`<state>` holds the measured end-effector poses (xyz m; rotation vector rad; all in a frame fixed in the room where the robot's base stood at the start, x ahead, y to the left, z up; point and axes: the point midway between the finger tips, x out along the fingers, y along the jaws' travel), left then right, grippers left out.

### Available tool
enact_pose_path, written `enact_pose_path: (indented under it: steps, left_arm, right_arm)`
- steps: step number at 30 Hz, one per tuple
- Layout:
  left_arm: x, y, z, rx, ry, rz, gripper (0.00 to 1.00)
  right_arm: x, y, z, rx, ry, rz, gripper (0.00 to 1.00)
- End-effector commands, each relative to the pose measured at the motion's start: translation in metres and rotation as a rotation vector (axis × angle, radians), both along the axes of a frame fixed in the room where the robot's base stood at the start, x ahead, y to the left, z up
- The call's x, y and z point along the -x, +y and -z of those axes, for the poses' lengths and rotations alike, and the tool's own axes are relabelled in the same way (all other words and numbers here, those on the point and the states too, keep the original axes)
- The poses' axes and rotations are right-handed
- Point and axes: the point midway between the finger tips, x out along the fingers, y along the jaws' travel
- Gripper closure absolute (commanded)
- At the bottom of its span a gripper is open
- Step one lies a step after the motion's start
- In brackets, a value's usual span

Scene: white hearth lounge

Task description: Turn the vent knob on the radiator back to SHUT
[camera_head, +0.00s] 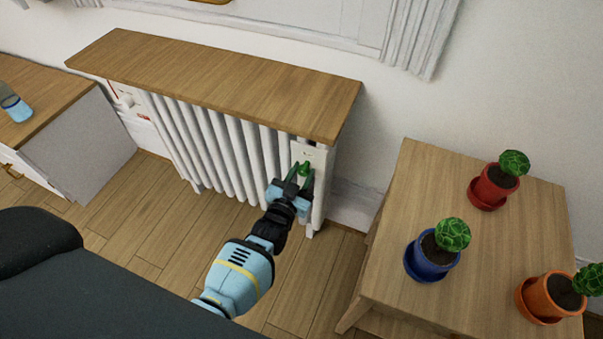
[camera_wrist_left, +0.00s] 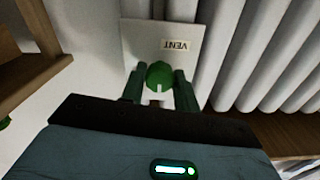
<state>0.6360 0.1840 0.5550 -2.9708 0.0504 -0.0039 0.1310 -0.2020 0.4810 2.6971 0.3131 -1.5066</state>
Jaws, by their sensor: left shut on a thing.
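The white radiator (camera_head: 228,135) stands against the wall under a wooden shelf top. A pale plate at its right end carries the green vent knob (camera_head: 304,168). In the left wrist view the green knob (camera_wrist_left: 159,75) sits on the plate (camera_wrist_left: 185,28), whose label reads VENT upside down. My left gripper (camera_head: 299,178) is shut on the knob, with one finger on each side of it in the left wrist view (camera_wrist_left: 158,88). A pale mark shows on the knob's near side. No SHUT marking can be read. My right gripper is not in view.
A wooden side table (camera_head: 420,190) stands to the right with red, blue (camera_head: 432,262) and orange cactus pots. A second fitting (camera_head: 124,98) is at the radiator's left end. A cabinet (camera_head: 70,130) with a bottle is at far left. Dark furniture (camera_head: 60,290) fills the lower left.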

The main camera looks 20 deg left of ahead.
Motion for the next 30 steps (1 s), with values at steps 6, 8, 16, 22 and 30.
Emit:
enact_pose_path:
  steps: [6,8,16,22,30]
  left_arm:
    - [0.000,0.000,0.001,-0.004,0.001,0.000,0.92]
    - [0.000,0.000,0.001,-0.004,0.001,0.000,0.92]
    - [0.000,0.000,0.000,-0.003,0.001,0.000,0.48]
    - [0.000,0.000,0.000,-0.002,0.000,0.000,0.48]
    - [0.023,0.001,0.000,-0.002,0.002,0.001,0.48]
  right_arm:
    - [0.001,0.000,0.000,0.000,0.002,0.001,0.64]
    - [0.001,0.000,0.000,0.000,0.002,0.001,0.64]
    - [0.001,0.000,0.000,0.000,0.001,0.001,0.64]
    - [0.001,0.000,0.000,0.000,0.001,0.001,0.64]
    - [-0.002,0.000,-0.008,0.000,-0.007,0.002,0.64]
